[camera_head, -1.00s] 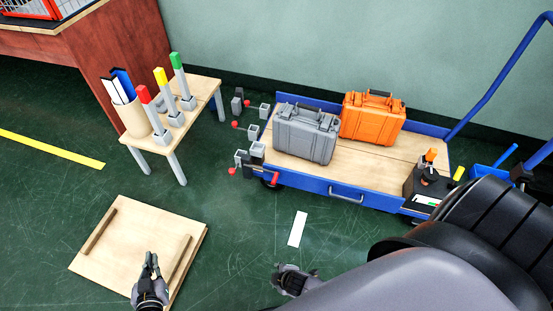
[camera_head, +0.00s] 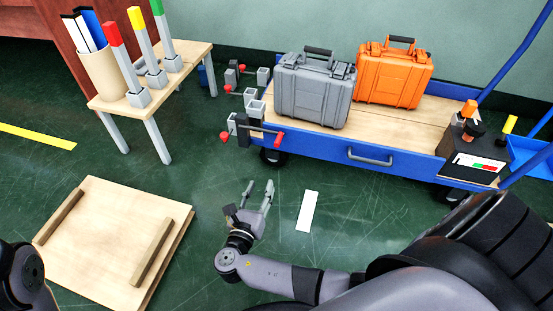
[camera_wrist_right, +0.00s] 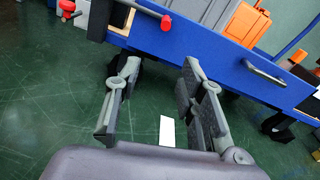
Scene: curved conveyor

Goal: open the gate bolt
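Grey brackets and rods with red knobs sit at the left end of the blue cart; I cannot tell which one the task means. The nearest bolt (camera_head: 262,130) lies across the cart's front left corner, with a red knob at each end. It also shows in the right wrist view as a dark rod (camera_wrist_right: 140,9) with a red knob at its right end. My right gripper (camera_head: 258,190) is open and empty, below and in front of this bolt, apart from it. Its two spread fingers show in the right wrist view (camera_wrist_right: 160,80). My left gripper is out of view.
The blue cart (camera_head: 330,166) carries a grey case (camera_head: 312,92), an orange case (camera_head: 393,78) and a black control box (camera_head: 472,158). A small table (camera_head: 188,62) holds coloured posts. A wooden board (camera_head: 105,235) lies at lower left.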

